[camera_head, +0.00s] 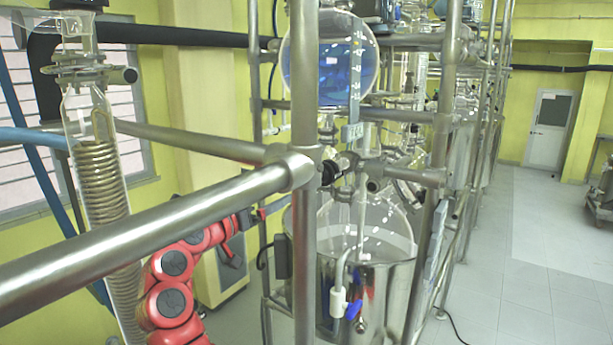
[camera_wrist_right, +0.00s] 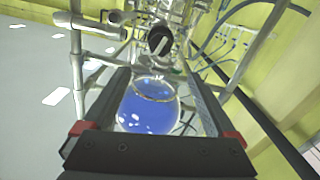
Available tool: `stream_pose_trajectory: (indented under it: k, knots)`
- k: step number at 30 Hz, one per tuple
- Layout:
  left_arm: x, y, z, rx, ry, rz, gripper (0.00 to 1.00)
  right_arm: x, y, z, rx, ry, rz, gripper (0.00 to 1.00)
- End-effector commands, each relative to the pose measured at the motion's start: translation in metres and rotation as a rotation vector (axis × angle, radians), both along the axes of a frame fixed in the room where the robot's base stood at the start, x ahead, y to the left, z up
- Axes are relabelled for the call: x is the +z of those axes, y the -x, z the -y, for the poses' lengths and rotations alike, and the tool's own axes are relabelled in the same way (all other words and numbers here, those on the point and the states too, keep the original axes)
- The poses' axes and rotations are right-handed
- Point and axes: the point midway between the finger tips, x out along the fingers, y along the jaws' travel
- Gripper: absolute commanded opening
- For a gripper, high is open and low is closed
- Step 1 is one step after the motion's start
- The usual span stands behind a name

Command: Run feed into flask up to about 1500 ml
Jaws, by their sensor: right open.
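The feed vessel (camera_head: 330,72) is a round glass bulb holding blue liquid, high on the frame, with a graduated scale (camera_head: 356,75) on its right. A black round knob (camera_head: 330,171) sits below it. The clear flask (camera_head: 385,225) sits lower, in a shiny metal pot (camera_head: 385,290); I see no blue liquid in it. My right gripper (camera_head: 272,207) is open, left of the knob and apart from it. In the right wrist view the open jaws (camera_wrist_right: 158,78) face the knob (camera_wrist_right: 158,40), with the blue vessel (camera_wrist_right: 149,108) showing between them. My left gripper is out of view.
A thick metal rail (camera_head: 150,235) crosses the foreground, and an upright post (camera_head: 304,110) stands before the vessels. A glass column with a coil (camera_head: 100,165) stands at left. The right floor (camera_head: 520,270) is mostly clear.

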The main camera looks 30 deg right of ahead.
Motion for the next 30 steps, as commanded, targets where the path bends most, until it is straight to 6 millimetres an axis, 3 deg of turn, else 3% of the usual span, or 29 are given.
stream_pose_trajectory:
  k: [18,24,30]
  knots:
    - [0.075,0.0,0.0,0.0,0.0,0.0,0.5,0.004,-0.052,0.128,0.0,-0.002,-0.005,0.92]
    - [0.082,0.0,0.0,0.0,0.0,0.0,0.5,0.002,-0.061,0.145,0.002,0.0,0.0,0.92]
    - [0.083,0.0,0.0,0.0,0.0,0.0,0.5,0.0,-0.063,0.15,0.004,-0.001,0.002,0.92]
